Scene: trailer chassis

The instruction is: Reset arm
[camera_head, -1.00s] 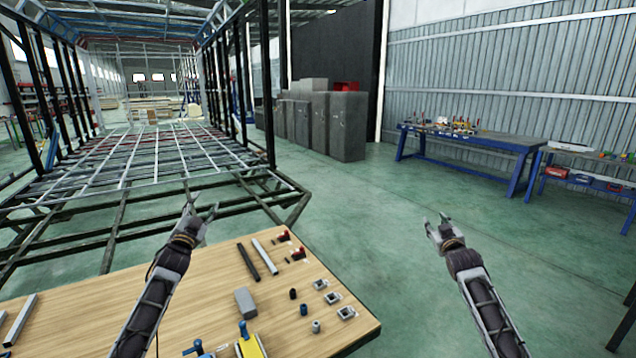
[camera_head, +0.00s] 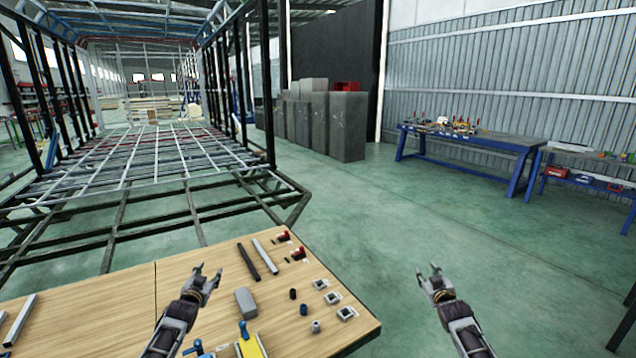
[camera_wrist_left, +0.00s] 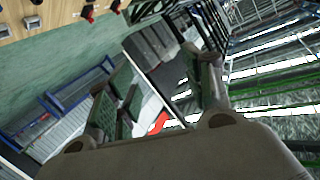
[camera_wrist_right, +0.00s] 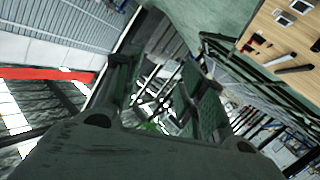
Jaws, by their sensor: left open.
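My left gripper (camera_head: 208,276) is open and empty in the head view, above the left-middle part of the wooden table (camera_head: 110,297). Its two fingers stand apart in the left wrist view (camera_wrist_left: 160,92), with nothing between them. My right gripper (camera_head: 430,276) is in the head view to the right of the table, over the green floor. Its fingers are spread and empty, and they also show apart in the right wrist view (camera_wrist_right: 160,90).
The table holds a grey block (camera_head: 245,302), dark and light bars (camera_head: 248,262), red-handled clamps (camera_head: 298,254) and small square parts. The trailer chassis frame (camera_head: 150,165) stands beyond. Grey cabinets (camera_head: 347,125) and a blue bench (camera_head: 465,139) stand farther back.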

